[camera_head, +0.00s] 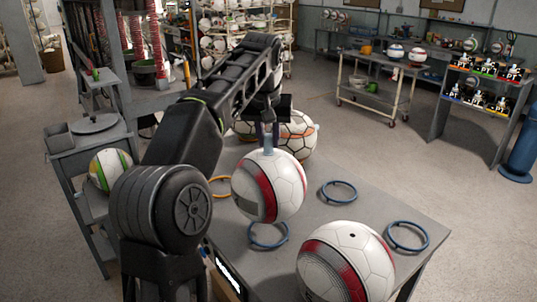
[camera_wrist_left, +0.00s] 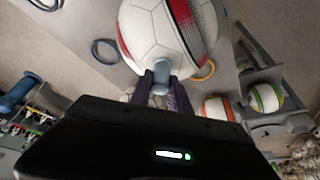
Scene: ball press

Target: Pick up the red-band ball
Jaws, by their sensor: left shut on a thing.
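A white ball with a red band (camera_head: 290,180) hangs below my left gripper (camera_head: 267,137) in the head view. The gripper is shut on the grey-blue knob (camera_head: 268,150) at the ball's top. The ball appears raised above the table (camera_head: 325,213), with a blue ring (camera_head: 268,246) showing below it. In the left wrist view the ball (camera_wrist_left: 150,35) fills the top middle, and the gripper (camera_wrist_left: 161,82) pinches its knob. A second white ball with a red band (camera_head: 360,250) sits at the table's front. My right gripper is not in view.
Two blue rings (camera_head: 339,200) (camera_head: 408,248) lie on the table's right side. An orange ring (camera_head: 221,180) lies at the left. A white ball with orange lines (camera_head: 300,132) sits behind the held ball. A green-striped ball (camera_head: 110,168) is on the left stand.

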